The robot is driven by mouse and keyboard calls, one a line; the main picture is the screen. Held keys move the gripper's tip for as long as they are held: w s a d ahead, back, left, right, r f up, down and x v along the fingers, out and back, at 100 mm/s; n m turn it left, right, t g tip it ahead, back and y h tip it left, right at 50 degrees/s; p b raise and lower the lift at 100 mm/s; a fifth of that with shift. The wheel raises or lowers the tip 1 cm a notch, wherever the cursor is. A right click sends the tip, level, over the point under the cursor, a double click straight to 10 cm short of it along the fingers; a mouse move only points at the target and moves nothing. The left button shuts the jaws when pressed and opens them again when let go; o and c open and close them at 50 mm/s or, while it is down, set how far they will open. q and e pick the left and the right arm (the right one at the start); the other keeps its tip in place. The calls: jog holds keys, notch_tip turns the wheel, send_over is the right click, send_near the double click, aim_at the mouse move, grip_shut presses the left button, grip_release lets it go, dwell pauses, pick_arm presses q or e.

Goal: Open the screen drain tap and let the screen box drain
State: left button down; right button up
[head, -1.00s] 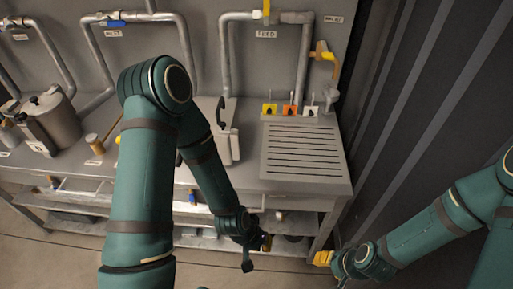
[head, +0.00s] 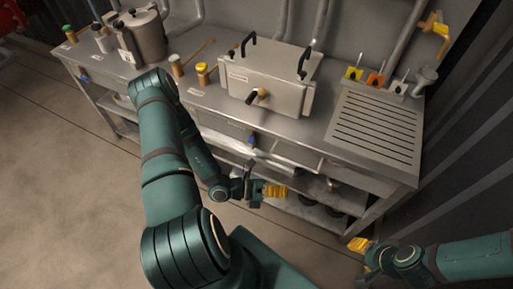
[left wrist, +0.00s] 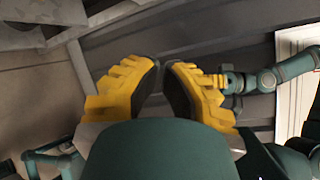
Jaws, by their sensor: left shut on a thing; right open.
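The grey metal screen box (head: 275,75) stands on the bench with black handles on top. A black and brown fitting (head: 258,96) is on its front face. A blue-handled tap (head: 252,140) sits below the bench edge under the box; I cannot tell which is the drain tap. My left gripper (head: 286,190) is in front of the bench, below its top and apart from both. In the left wrist view its yellow fingers (left wrist: 162,66) are close together; what they hold cannot be made out. My right gripper (head: 352,244) is low at the right, open, away from the bench.
A slotted drain board (head: 375,128) lies right of the box, with several coloured tags behind it. A lower shelf with pipes runs under the bench. The floor (head: 70,180) at left is clear.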

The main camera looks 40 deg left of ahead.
aim_at(251, 142)
pick_arm(q)
jog(key=w+a+f+n+t+y, duration=0.1)
jog(key=a+f+n+t+y, duration=0.2)
jog(key=a+n+t+y, duration=0.75)
jog(key=w+a+g, duration=0.1)
jog(key=w+a, duration=0.1)
jog(key=w, duration=0.1)
jog(key=w+a+n+g+b, duration=0.1)
jog(key=w+a, duration=0.2)
jog(key=w+a+g+b, duration=0.1)
jog(key=w+a, duration=0.1)
jog(key=w, duration=0.1)
jog(key=shift+w+a+f+n+g+y, duration=0.15)
jog(key=shift+f+n+g+y, duration=0.1)
jog(key=shift+n+g, duration=0.1)
jog(key=shift+a+r, duration=0.15)
jog(key=shift+a, duration=0.2)
jog(key=shift+s+a+r+n, duration=0.3)
jog(key=shift+a+n, duration=0.3)
jog(key=shift+a, duration=0.05)
jog(key=shift+a+r+p, duration=0.2)
jog(key=shift+p, duration=0.1)
jog(key=shift+a, duration=0.15)
